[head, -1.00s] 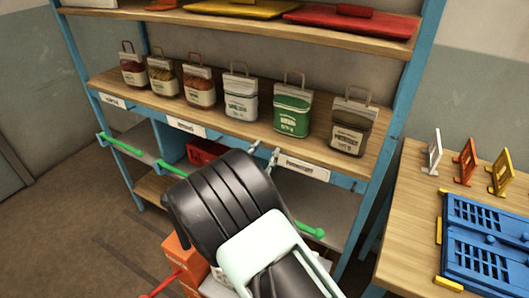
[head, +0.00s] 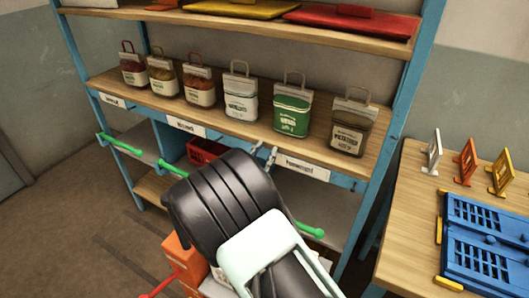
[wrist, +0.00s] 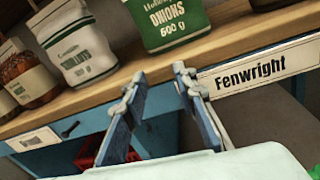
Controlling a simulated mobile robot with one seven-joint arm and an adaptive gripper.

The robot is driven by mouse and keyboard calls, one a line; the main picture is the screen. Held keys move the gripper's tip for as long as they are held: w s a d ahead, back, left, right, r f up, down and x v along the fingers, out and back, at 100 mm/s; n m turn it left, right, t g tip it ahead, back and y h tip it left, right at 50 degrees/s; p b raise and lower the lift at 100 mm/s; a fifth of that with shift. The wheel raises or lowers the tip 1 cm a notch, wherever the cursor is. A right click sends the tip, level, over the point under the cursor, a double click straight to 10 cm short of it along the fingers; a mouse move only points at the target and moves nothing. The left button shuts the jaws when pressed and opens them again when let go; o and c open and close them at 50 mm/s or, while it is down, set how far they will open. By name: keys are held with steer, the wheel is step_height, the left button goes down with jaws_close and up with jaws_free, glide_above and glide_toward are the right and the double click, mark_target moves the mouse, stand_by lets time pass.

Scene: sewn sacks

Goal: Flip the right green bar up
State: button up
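A green bar shows below the middle shelf at the right (head: 310,230) in the head view, just right of my arm. A further green piece (head: 172,169) shows left of the arm; my arm hides whether the two join. Another green bar (head: 120,144) is at the far left. My gripper (head: 264,154) is in front of the shelf's edge, above and left of the right green piece. In the wrist view its two fingers (wrist: 157,88) are apart with nothing between them. A bit of green (wrist: 315,172) shows at that view's lower right corner.
The wooden shelf (head: 225,117) holds several sacks, including a green onion sack (head: 292,117). A "Fenwright" label (wrist: 252,74) is on its edge, right of my fingers. A red crate (head: 206,150) sits below. A table (head: 412,215) with a blue panel stands at the right.

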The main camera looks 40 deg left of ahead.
steer(key=o, duration=0.4)
steer(key=shift+o, duration=0.2)
steer(key=v, duration=1.2)
